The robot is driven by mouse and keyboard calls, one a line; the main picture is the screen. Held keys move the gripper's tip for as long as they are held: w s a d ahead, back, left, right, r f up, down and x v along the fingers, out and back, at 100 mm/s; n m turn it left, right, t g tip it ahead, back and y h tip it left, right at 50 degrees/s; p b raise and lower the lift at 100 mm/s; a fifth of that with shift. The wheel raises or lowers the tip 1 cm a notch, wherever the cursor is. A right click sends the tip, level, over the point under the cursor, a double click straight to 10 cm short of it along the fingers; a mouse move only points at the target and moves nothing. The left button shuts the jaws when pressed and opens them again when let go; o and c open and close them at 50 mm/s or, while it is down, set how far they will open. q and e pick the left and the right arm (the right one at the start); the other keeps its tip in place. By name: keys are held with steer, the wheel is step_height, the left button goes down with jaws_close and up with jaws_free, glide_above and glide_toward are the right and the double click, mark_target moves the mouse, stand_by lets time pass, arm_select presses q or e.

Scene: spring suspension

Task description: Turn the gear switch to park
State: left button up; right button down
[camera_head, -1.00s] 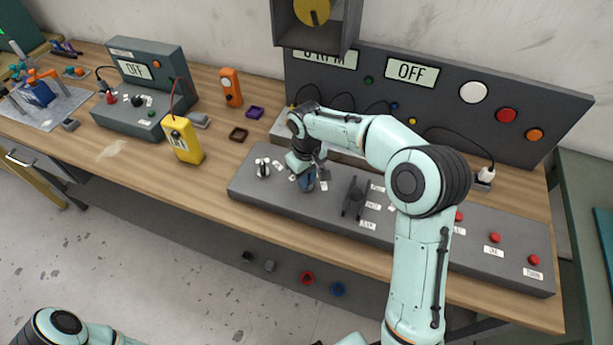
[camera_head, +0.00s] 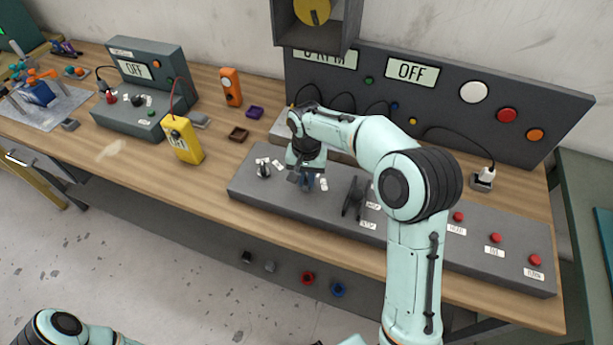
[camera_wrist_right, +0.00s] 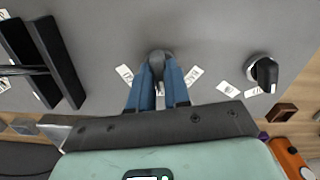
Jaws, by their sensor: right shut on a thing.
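My right gripper (camera_head: 307,182) points down at the grey control console and is shut on a small dark knob (camera_wrist_right: 160,60), which I take for the gear switch. In the right wrist view the blue fingers (camera_wrist_right: 158,85) sit on both sides of the knob, which stands up from the grey panel. Small white labels lie around it, too small to read, so its setting cannot be told. In the head view the gripper hides most of the knob. My left gripper is out of view; only part of that arm shows at the bottom left.
A second black knob (camera_head: 263,170) stands to the left on the console (camera_head: 400,250). A dark lever (camera_head: 353,198) stands close to the right of the gripper. Red buttons (camera_head: 495,238) line the right end. A yellow meter (camera_head: 182,140) stands on the wooden bench to the left.

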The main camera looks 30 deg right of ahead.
mark_target(306, 180)
steer(key=shift+m, duration=1.1)
steer(key=c, duration=1.1)
jaws_free()
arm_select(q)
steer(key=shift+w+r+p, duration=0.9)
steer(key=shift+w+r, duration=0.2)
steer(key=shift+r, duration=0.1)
arm_select(e)
step_height(306, 180, up, 13)
steer(key=shift+r, duration=0.2)
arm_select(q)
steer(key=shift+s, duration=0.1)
